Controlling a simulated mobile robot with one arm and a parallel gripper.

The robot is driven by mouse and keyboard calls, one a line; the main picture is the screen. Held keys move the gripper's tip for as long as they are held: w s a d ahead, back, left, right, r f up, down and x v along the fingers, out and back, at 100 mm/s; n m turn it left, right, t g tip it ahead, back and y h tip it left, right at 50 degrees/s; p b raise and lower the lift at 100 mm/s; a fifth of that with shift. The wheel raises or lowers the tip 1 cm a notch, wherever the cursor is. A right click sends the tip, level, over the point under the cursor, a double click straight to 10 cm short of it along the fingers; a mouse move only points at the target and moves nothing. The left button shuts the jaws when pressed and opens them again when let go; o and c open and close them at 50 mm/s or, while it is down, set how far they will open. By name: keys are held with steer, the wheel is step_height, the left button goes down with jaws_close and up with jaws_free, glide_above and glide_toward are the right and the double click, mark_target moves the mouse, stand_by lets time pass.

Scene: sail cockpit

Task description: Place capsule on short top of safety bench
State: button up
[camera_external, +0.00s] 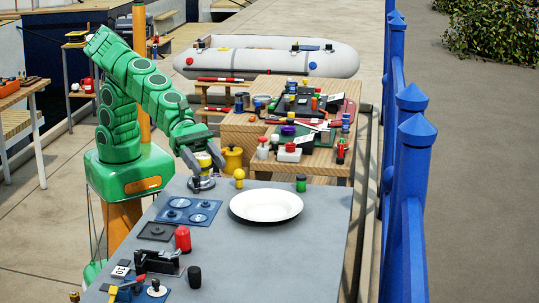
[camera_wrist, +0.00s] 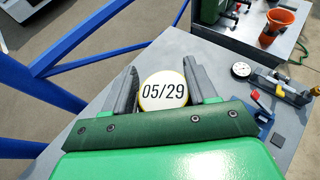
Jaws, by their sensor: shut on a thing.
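My gripper (camera_external: 203,162) is over the far left part of the grey table (camera_external: 300,250), pointing down. It is shut on a round capsule (camera_external: 204,160) with a yellow side. In the wrist view the capsule (camera_wrist: 164,91) shows a white lid with a yellow rim, marked 05/29, between the two grey fingers. A grey round piece (camera_external: 201,184) is directly below it; I cannot tell whether they touch. A wooden two-level bench (camera_external: 238,133), likely the safety bench, stands behind the table, with a lower top (camera_external: 318,168) at its near side.
A white plate (camera_external: 266,205), a yellow-topped knob (camera_external: 239,178) and a green-black cylinder (camera_external: 301,183) stand right of my gripper. A red cylinder (camera_external: 183,239) and blue tray (camera_external: 188,211) are nearer. Many small items crowd the bench. A blue fence (camera_external: 411,180) runs along the right.

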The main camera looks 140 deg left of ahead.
steer(key=shift+r, duration=2.4)
steer(key=shift+s+a+n+y, duration=0.7)
steer(key=shift+s+n+y, duration=0.1)
steer(key=shift+s, duration=0.1)
steer(key=s+a+n+g+y, duration=0.3)
steer(key=s+a+n+y, duration=0.25)
steer(key=s, duration=0.55)
steer(key=s+a+n+g+y, duration=0.35)
steer(key=s+a+n, duration=0.2)
steer(key=s, duration=0.45)
glide_above(238, 241)
steer(key=s, duration=0.2)
steer(key=shift+y, duration=0.4)
steer(key=f, duration=2.6)
steer(key=shift+w+f, duration=0.15)
steer(key=shift+w, duration=0.05)
steer(key=shift+w+f, duration=0.9)
steer(key=shift+f, duration=1.55)
